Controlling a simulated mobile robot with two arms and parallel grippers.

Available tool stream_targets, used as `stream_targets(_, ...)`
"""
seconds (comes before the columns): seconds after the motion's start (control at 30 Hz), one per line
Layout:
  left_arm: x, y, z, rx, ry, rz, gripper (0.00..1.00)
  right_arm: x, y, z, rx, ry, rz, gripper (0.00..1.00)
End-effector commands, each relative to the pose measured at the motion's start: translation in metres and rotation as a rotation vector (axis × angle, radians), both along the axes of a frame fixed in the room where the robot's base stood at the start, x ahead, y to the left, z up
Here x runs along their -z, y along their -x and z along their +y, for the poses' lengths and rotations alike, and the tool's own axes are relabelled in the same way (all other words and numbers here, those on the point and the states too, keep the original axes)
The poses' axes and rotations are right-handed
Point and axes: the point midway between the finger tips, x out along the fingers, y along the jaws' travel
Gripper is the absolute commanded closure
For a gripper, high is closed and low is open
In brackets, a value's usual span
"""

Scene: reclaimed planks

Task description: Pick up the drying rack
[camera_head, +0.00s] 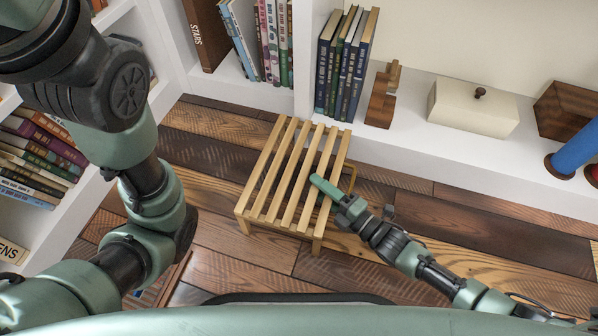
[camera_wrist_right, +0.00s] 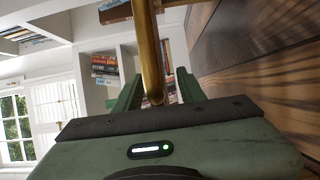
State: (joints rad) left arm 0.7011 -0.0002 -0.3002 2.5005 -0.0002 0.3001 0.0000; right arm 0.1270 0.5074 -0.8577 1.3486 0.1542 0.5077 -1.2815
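The drying rack (camera_head: 268,186), a low stand of pale wooden slats on short legs, stands upright on the plank floor in the middle of the head view. A brass-coloured bar (camera_head: 379,183) shows at its right side. My right gripper (camera_head: 325,189) reaches in from the right at the rack's right edge. In the right wrist view, the brass bar (camera_wrist_right: 150,50) runs between the two green fingers (camera_wrist_right: 157,88), which stand apart with gaps beside it. My left arm shows at the left of the head view, but its gripper is outside the frame.
White shelves with books (camera_head: 346,65) stand behind the rack. A low white ledge (camera_head: 415,130) holds a wooden block (camera_head: 382,97) and a cream lidded box (camera_head: 472,107). A bookshelf stands at the left (camera_head: 75,205). Floor right of the rack is clear except for my arm.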

Motion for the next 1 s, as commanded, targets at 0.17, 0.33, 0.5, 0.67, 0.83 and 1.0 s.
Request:
stream_targets(0.17,-0.0004,0.0001,-0.0001,0.000,0.000,0.000,0.64,-0.0002,0.0004,-0.0001,0.000,-0.001,0.001,0.91)
stream_targets(0.33,-0.0004,0.0002,-0.0001,0.000,-0.001,-0.001,0.64,0.0000,0.0004,-0.0002,0.000,-0.001,0.001,1.00)
stream_targets(0.5,-0.0003,0.0002,-0.0002,0.000,-0.001,0.000,0.64,0.0001,0.0006,-0.0003,0.000,-0.001,0.001,1.00)
stream_targets(0.67,-0.0003,0.0001,-0.0002,0.000,-0.001,0.000,0.64,0.0002,0.0006,-0.0003,0.000,-0.001,0.001,1.00)
stream_targets(0.83,-0.0003,0.0000,-0.0002,0.000,-0.001,0.000,0.64,0.0003,0.0006,-0.0004,0.000,-0.001,0.001,1.00)
stream_targets(1.0,-0.0003,-0.0002,-0.0002,0.000,-0.001,0.000,0.64,0.0004,0.0007,-0.0004,0.000,0.000,0.001,1.00)
